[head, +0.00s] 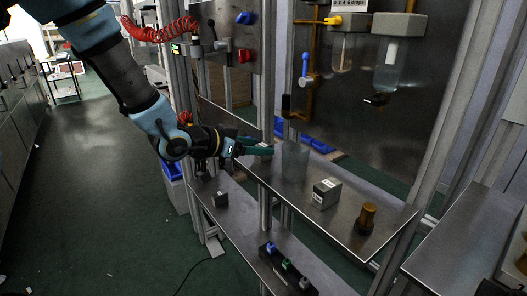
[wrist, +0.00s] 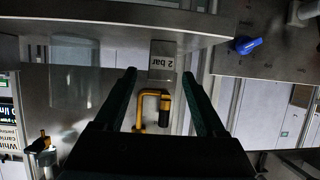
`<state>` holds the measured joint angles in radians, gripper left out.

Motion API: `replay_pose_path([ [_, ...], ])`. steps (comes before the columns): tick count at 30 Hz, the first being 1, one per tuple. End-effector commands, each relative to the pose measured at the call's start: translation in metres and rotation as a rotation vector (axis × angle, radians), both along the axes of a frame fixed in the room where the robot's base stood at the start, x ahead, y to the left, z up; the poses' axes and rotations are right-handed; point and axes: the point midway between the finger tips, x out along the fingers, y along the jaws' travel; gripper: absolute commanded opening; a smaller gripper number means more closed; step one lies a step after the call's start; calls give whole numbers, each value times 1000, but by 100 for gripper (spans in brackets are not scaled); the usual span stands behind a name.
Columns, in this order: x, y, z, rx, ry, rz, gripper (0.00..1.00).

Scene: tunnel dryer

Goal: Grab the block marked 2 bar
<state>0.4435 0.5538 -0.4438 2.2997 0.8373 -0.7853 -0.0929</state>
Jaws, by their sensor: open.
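A smaller dark block (head: 220,198) sits on the lower left shelf. My gripper (head: 255,149) is open and empty, left of the labelled block and beside a clear cylinder. In the wrist view its two dark fingers (wrist: 160,73) flank the line to the "2 bar" block.
The clear cylinder (head: 293,162) stands on the upper shelf (head: 345,222), with an amber knob-like piece (head: 366,218) at its right. An amber bent pipe (wrist: 150,97) shows between my fingers. Blue-handled valves (head: 308,68) are on the back panel. A dark rail with coloured pieces (head: 286,265) lies below.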

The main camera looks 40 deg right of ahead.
Motion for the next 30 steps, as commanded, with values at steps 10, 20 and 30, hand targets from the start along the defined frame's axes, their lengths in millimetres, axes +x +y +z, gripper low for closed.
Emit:
replay_pose_path([
  [10,0,-24,-10,1,-1,1,72],
  [20,0,-24,-10,1,-1,1,49],
  [30,0,-24,-10,1,-1,1,11],
])
